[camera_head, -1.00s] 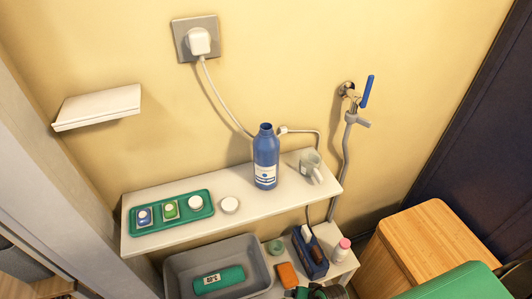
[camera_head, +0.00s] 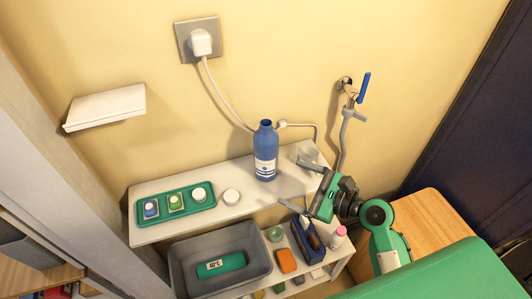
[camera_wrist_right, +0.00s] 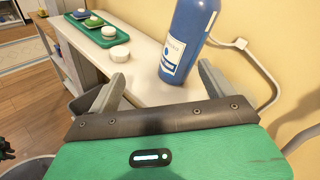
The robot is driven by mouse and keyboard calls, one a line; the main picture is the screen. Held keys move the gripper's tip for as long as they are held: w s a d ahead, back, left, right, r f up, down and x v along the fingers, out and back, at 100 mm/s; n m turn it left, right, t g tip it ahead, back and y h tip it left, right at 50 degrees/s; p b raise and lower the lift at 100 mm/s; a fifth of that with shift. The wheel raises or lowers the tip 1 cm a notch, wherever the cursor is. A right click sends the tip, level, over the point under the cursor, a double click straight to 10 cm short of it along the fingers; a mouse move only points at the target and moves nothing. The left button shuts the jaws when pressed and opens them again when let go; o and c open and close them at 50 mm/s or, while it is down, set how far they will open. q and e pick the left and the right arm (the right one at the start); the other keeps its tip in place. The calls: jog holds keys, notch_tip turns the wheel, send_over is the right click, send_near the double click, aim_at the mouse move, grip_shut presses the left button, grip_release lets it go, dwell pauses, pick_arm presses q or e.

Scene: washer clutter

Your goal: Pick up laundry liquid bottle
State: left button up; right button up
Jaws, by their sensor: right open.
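The laundry liquid bottle (camera_head: 265,150) is blue with a white label and an open top. It stands upright near the back edge of the white upper shelf (camera_head: 240,212). In the right wrist view the bottle (camera_wrist_right: 188,38) is ahead, its lower part beyond the fingers. My right gripper (camera_head: 289,181) has come in from the right, over the shelf's right end. Its fingers are spread, empty and pointed toward the bottle, apart from it.
A green tray (camera_head: 187,218) with small jars and a white puck (camera_head: 231,196) lie left of the bottle. A grey bin (camera_head: 250,239) sits below. A cord (camera_head: 230,100) hangs behind the bottle.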

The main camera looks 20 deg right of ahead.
aim_at(276, 150)
jog(key=w+a+r+m+p, duration=0.1)
jog(key=w, duration=0.2)
jog(key=w+r+m+t, duration=0.1)
jog(key=w+m, duration=0.1)
jog(key=w, duration=0.1)
jog(key=w+a+r+m+t+p, duration=0.1)
jog(key=w+m, duration=0.1)
jog(key=shift+w+a+r+y+p, duration=0.3)
jog(key=shift+w, duration=0.1)
jog(key=shift+w+a+p, duration=0.25)
jog(key=shift+w+p, duration=0.05)
jog(key=shift+w, duration=0.2)
jog(key=p+x, duration=0.1)
jog(key=x, duration=0.2)
jog(key=shift+w+f, duration=0.15)
jog(key=shift+w, duration=0.2)
jog(key=shift+w+a+f+p, duration=0.15)
jog(key=shift+w+a+p, duration=0.05)
jog(key=shift+w+p, duration=0.1)
jog(key=c, duration=1.4)
